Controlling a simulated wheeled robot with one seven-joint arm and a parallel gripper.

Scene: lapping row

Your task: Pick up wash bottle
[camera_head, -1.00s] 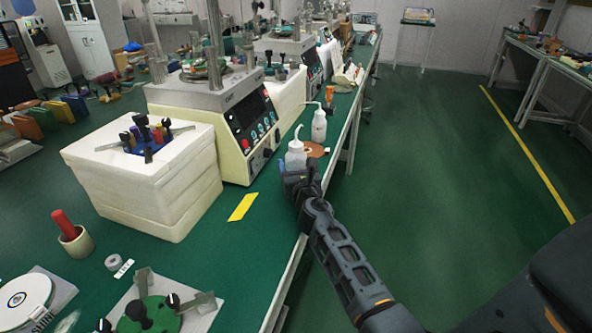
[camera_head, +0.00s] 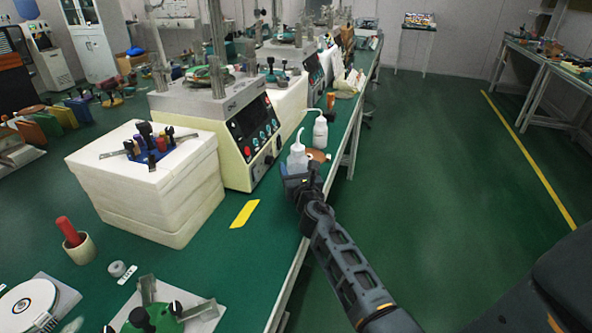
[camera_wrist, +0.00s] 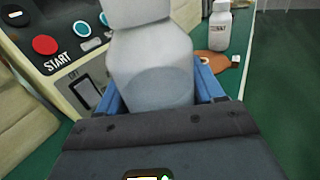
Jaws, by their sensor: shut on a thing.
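A translucent white wash bottle (camera_head: 297,157) with a bent spout stands upright between the fingers of my gripper (camera_head: 297,176), near the right edge of the green bench. In the wrist view the bottle (camera_wrist: 152,68) fills the middle, with my gripper's blue fingers (camera_wrist: 160,95) closed on both sides of its body. Its base is hidden behind the gripper, so I cannot tell whether it touches the bench. A second, similar bottle (camera_head: 320,132) stands farther back on the bench; it also shows in the wrist view (camera_wrist: 220,27).
A cream lapping machine (camera_head: 240,150) with a red START button stands just left of the held bottle. White foam blocks (camera_head: 150,190) and a yellow strip (camera_head: 244,213) are nearer on the bench. Open floor lies to the right.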

